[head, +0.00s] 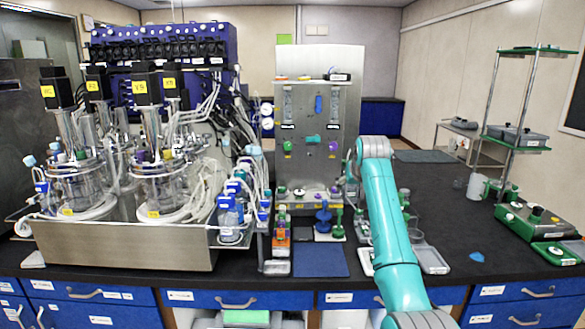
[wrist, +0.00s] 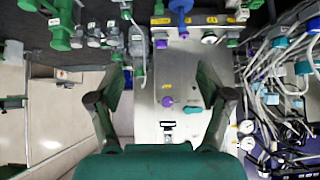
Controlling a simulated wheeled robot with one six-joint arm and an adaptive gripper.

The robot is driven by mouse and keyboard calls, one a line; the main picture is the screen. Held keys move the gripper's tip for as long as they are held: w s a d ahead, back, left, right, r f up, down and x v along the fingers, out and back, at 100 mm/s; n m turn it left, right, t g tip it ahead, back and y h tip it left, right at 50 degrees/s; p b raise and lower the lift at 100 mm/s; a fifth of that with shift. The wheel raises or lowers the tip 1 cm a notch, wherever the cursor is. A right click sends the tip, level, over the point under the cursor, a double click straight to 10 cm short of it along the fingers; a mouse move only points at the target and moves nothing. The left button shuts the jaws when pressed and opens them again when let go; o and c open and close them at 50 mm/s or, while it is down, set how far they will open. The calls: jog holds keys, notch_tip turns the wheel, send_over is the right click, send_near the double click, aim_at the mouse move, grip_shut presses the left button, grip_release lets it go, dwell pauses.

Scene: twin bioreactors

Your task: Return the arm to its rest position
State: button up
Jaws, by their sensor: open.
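My teal arm (head: 388,220) rises from the bottom of the head view, right of the middle, and its bend stands in front of the bench beside the steel panel (head: 345,110). My gripper is hidden in the head view. In the wrist view my gripper (wrist: 161,84) is open, its two dark green fingers wide apart with nothing between them. Behind them, apart from the fingers, the steel panel (wrist: 180,90) shows upside down with its coloured knobs.
Twin glass bioreactors (head: 160,180) stand in a steel tray (head: 120,247) at left. A blue mat (head: 320,260), small bottles and green stands crowd the bench before the panel. A green-based device (head: 535,225) and a shelf rack (head: 520,95) are at right. The black bench (head: 465,225) between is mostly clear.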

send_over(349, 281)
jog(key=w, duration=0.4)
notch_tip(349, 281, down, 16)
jog(key=shift+t, duration=0.7)
jog(key=s+f, duration=0.2)
jog(key=f, duration=0.2)
jog(key=s+f, duration=0.2)
jog(key=f, duration=0.2)
jog(key=s+f, duration=0.2)
jog(key=f, duration=0.2)
jog(key=shift+s+f, duration=0.25)
jog(key=shift+f, duration=0.15)
jog(key=s+f, duration=1)
jog(key=s+f+t, duration=0.1)
jog(key=s+f, duration=0.4)
jog(key=s, duration=0.9)
jog(key=s+f+t, duration=0.1)
jog(key=s+f, duration=0.3)
jog(key=s, duration=0.9)
jog(key=s+r+t, duration=0.1)
jog(key=s+r, duration=0.2)
jog(key=s, duration=1.2)
jog(key=s+r+t, duration=0.1)
jog(key=s+r, duration=1.6)
jog(key=s, duration=0.1)
jog(key=shift+s+r+t, duration=0.25)
jog(key=shift+s+t, duration=0.05)
jog(key=shift+s, duration=0.1)
